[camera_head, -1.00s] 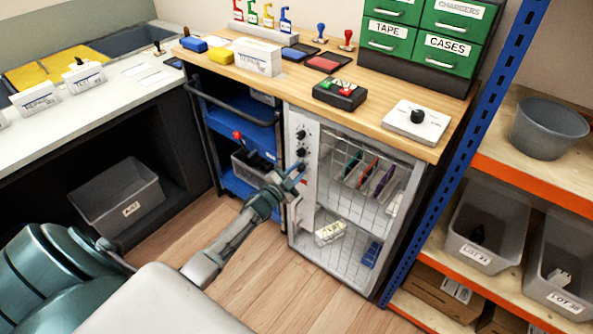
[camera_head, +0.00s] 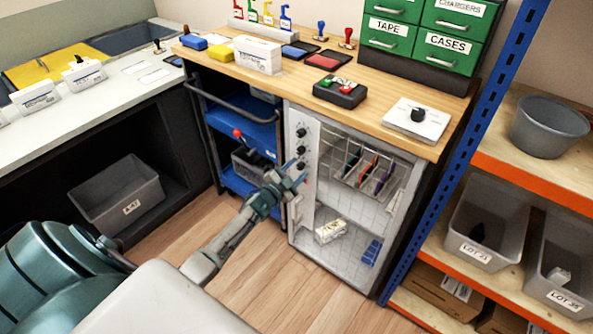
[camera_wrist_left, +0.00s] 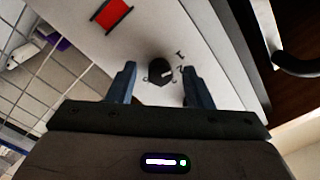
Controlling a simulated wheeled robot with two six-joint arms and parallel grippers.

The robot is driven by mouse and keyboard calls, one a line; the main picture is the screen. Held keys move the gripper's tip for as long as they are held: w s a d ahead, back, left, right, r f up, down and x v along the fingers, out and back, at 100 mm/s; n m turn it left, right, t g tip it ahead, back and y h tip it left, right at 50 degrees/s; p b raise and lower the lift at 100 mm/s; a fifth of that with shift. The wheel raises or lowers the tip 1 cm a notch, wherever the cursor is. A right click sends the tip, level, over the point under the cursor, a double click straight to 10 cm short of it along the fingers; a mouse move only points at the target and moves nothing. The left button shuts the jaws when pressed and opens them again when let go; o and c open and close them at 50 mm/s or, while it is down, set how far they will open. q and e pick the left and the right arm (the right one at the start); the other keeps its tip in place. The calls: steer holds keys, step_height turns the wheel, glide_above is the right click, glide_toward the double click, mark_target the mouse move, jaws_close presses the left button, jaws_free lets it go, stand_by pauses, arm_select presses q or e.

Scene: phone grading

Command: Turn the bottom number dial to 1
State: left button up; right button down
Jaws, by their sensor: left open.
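The tall light-grey cabinet has a column of black dials on the left strip of its front. The bottom number dial (camera_head: 301,165) is the lowest of them, close to my left gripper (camera_head: 301,175). In the left wrist view the bottom number dial (camera_wrist_left: 159,71) is a black knob with a white mark on its right side. Small printed numbers stand around it; a 1 and a 2 seem to show to its upper right and right. My left gripper (camera_wrist_left: 159,67) is open, its two fingers on either side of the knob, with gaps visible. My right gripper is not in view.
A red part (camera_wrist_left: 112,15) sits on the same panel, and a dark curved handle (camera_wrist_left: 300,62) is at the right. The cabinet's wire-grid front (camera_head: 345,215) is right of the dials. A blue trolley (camera_head: 236,125) stands close on the left.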

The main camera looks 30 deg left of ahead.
arm_select(q)
steer(key=s, duration=1)
steer(key=shift+s+a+b, duration=0.15)
steer(key=shift+a+b, duration=0.15)
steer(key=shift+b, duration=0.15)
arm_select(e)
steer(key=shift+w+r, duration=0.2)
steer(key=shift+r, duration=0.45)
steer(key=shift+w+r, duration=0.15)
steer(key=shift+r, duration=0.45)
arm_select(q)
steer(key=shift+f, duration=0.2)
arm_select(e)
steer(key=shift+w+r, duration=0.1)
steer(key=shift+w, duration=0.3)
